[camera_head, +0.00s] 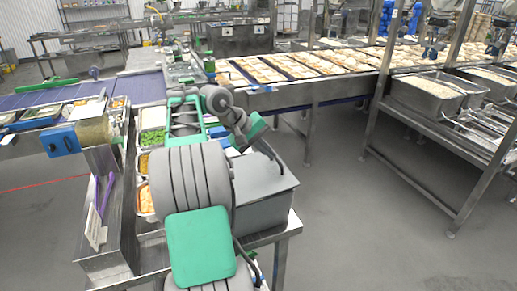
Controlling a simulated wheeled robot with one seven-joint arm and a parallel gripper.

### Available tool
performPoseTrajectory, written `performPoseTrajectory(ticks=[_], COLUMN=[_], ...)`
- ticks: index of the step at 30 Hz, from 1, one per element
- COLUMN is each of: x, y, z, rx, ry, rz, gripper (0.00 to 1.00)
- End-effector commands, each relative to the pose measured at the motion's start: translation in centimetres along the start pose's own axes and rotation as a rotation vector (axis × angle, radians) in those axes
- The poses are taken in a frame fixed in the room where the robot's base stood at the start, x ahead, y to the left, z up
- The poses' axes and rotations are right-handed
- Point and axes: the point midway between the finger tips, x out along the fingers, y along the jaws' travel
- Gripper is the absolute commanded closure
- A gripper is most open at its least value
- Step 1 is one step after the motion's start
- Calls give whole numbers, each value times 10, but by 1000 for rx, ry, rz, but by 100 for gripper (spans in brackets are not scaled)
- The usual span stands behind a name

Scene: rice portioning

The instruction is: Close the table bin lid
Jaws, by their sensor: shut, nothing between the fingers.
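A grey box-shaped bin (266,212) stands on the steel table, right of my arm. Its top shows as a flat grey surface (262,178); I cannot tell whether this is a shut lid or the inside of the bin. My arm hides the bin's left side. My gripper (280,167) is small and dark in this view, shut and empty. It points down at the bin's top near the far right edge. I cannot tell whether it touches the bin.
Food trays (153,138) stand left of my arm, partly hidden. A blue box (60,140) and a steel container (95,133) are further left. A conveyor with filled trays (265,72) runs behind. A steel rack (440,160) stands right; the floor between is clear.

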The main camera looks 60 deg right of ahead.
Motion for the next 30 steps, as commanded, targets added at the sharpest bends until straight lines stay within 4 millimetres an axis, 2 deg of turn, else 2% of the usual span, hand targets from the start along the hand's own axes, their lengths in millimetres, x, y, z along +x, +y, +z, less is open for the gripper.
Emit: performPoseTrajectory(ticks=[4,14,21,30], x=[11,12,33,33], y=[0,0,-7,-7], z=[0,0,1,2], rx=[0,0,0,-1], ry=[1,0,-1,-5], rz=[0,1,0,-1], gripper=[100,100,100,100])
